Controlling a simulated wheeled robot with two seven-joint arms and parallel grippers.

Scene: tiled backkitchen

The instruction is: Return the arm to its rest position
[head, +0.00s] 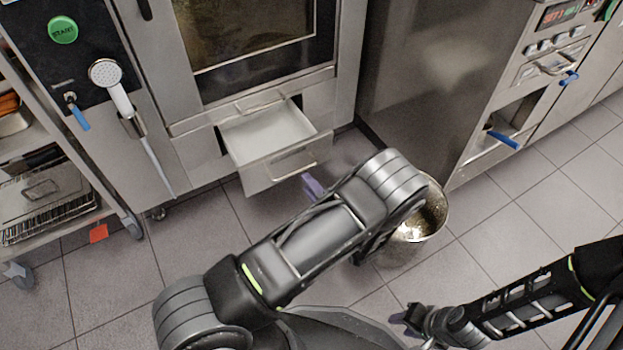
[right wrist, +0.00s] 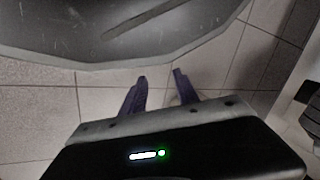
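My left arm (head: 320,240) reaches from the bottom left across the middle of the head view, bent at its far end. Only a purple finger of my left gripper (head: 312,187) shows past the arm, just below the open drawer's front in the picture. The rest of that gripper is hidden, so I cannot tell its opening. My right arm (head: 530,300) comes in from the right. My right gripper (head: 405,320) is low in the head view. In the right wrist view, its two purple fingers (right wrist: 159,90) stand apart with only floor tiles between them.
A drawer (head: 285,170) stands open under the oven (head: 255,35). A metal bin (head: 433,222) stands on the floor, partly behind my left arm. A rack (head: 45,190) stands at the left and steel cabinets (head: 435,80) at the right. Tiled floor (head: 520,225) is clear between the bin and right arm.

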